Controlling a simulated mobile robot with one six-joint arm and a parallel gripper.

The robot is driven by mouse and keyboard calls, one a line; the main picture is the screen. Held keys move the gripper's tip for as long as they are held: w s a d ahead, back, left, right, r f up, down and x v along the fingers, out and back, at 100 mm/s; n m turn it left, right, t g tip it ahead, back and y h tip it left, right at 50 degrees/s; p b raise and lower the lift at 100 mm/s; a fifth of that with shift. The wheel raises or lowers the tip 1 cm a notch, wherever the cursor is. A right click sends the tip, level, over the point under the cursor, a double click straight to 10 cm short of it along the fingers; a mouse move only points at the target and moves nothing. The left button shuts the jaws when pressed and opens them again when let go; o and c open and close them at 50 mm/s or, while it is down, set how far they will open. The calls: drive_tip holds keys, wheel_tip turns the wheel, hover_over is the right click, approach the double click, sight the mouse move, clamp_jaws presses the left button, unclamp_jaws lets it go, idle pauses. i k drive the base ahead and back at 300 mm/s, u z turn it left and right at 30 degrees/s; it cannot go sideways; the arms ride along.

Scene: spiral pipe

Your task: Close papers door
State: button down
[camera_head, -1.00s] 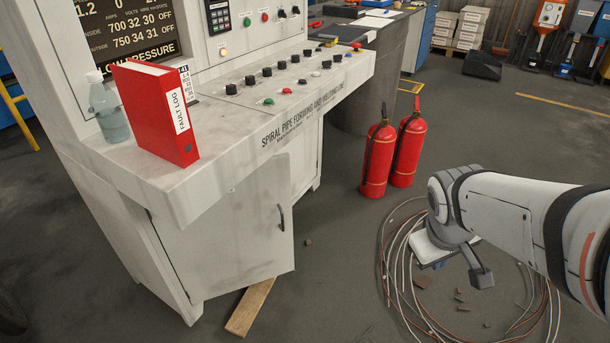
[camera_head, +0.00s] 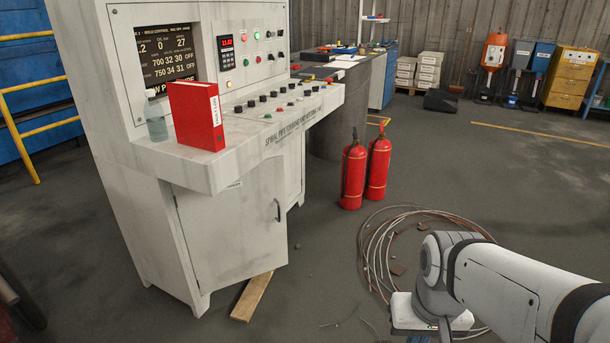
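The papers door (camera_head: 232,235) is the pale grey door low on the control console, under the overhanging desk. It has a dark curved handle (camera_head: 277,210) near its right edge and a small label near its top. The door stands ajar, its handle side swung out from the cabinet front. My gripper (camera_head: 432,322) is at the bottom edge of the picture, right of the door and well apart from it. Its fingers are cut off or hidden, so I cannot tell if it is open or shut.
A wooden plank (camera_head: 251,297) lies on the floor beneath the door. Two red fire extinguishers (camera_head: 353,170) stand right of the console. Coiled wire (camera_head: 385,235) lies on the floor behind my arm. A red binder (camera_head: 197,116) and a bottle (camera_head: 156,122) stand on the console desk (camera_head: 215,165).

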sight(238, 234)
drive_tip(key=u, duration=0.75)
drive_tip(key=i, duration=1.75)
drive_tip(key=z, duration=0.8)
